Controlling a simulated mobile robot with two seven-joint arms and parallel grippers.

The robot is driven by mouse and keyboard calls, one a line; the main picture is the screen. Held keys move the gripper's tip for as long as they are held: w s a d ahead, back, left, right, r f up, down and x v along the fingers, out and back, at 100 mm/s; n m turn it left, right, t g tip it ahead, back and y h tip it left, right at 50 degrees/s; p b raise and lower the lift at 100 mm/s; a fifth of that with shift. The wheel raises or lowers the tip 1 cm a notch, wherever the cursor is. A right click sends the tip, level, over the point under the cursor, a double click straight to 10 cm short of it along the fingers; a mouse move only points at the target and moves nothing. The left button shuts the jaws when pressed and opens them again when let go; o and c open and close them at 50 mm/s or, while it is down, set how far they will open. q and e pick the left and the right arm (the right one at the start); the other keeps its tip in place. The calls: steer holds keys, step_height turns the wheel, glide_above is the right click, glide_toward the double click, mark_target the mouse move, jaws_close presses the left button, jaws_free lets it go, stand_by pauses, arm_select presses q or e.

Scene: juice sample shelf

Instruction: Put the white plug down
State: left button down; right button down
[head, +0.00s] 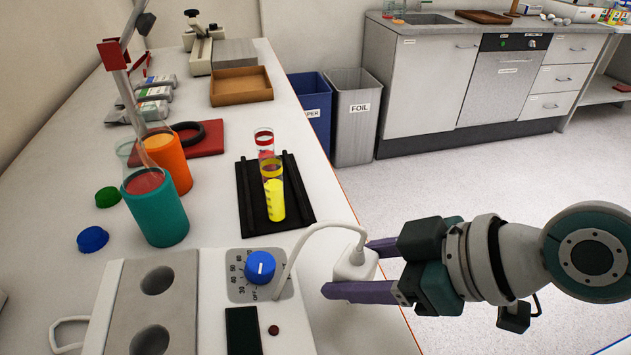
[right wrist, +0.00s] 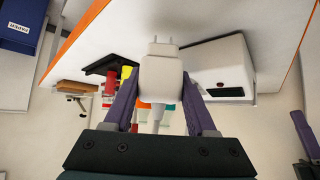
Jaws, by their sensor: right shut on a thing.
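The white plug (head: 354,265) is between the purple fingers of my right gripper (head: 352,268), near the table's right edge. A white cord runs from it in an arc to the white heater block (head: 290,325) with a blue dial. In the right wrist view the plug (right wrist: 162,77) is held between both fingers of the right gripper (right wrist: 160,95), its two metal prongs pointing away from the gripper. I cannot tell whether the plug touches the table (head: 340,325).
A black tray (head: 247,222) with a yellow-filled tube and a red-banded tube stands beyond the plug. Teal (head: 157,212) and orange (head: 168,158) vessels stand to the left. Blue and grey bins (head: 357,118) stand on the floor past the table edge. Some bare table lies right of the heater block.

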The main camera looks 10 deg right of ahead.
steer(key=shift+f, duration=0.8)
steer(key=shift+f+b, duration=0.2)
steer(key=shift+b, duration=0.1)
steer(key=shift+c, duration=1)
jaws_free()
steer(key=shift+r, duration=0.1)
